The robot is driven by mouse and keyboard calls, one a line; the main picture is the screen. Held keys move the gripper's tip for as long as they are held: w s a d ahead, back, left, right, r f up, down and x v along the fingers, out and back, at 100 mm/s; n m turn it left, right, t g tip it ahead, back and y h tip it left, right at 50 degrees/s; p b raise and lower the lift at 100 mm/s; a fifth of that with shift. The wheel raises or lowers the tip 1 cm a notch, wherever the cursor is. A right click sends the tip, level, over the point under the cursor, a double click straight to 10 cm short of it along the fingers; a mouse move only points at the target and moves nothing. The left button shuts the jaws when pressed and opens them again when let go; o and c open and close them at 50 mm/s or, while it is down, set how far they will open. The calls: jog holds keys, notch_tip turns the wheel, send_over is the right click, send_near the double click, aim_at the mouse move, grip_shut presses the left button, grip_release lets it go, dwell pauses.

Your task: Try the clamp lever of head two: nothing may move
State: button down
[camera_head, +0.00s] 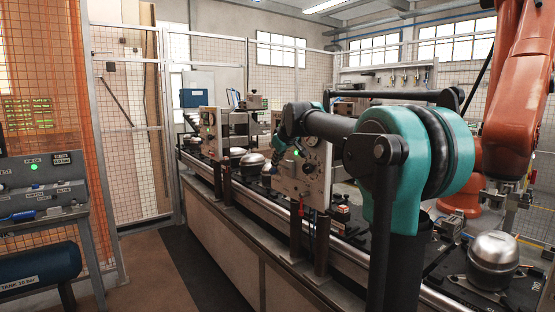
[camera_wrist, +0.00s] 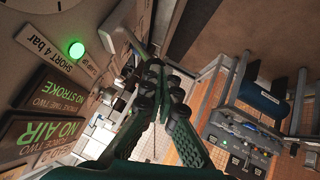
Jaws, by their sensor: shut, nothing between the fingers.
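The panel of head two (camera_head: 318,180) stands over the line in the middle of the head view, with a lit green lamp and a dial. In the wrist view its face (camera_wrist: 28,75) fills the left side, with plates reading NO STROKE (camera_wrist: 58,92), NO AIR (camera_wrist: 45,132) and SHORT 4 bar. My gripper (camera_wrist: 155,70) has its green fingers closed together with nothing between them, beside the panel face. I cannot tell whether it touches anything.
A conveyor line with a steel front rail (camera_head: 262,212) runs across, bearing black pallets and domed compressors (camera_head: 494,258). An orange robot (camera_head: 515,90) stands at the right. A control desk (camera_head: 45,190) and blue tank (camera_head: 38,274) stand left; the desk (camera_wrist: 240,140) also shows in the wrist view. The dark floor mat (camera_head: 205,265) is clear.

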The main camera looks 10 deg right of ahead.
jog(key=shift+s+a+f, duration=0.1)
jog(key=shift+f, duration=0.05)
notch_tip(320, 180, down, 7)
jog(key=a+n+t+h, duration=0.1)
jog(key=n+t+h, duration=0.1)
jog(key=t+h, duration=0.1)
jog(key=shift+s+a+n+h, duration=0.25)
jog(key=shift+s+n+h, duration=0.15)
dwell(0.3)
jog(key=shift+r, duration=0.8)
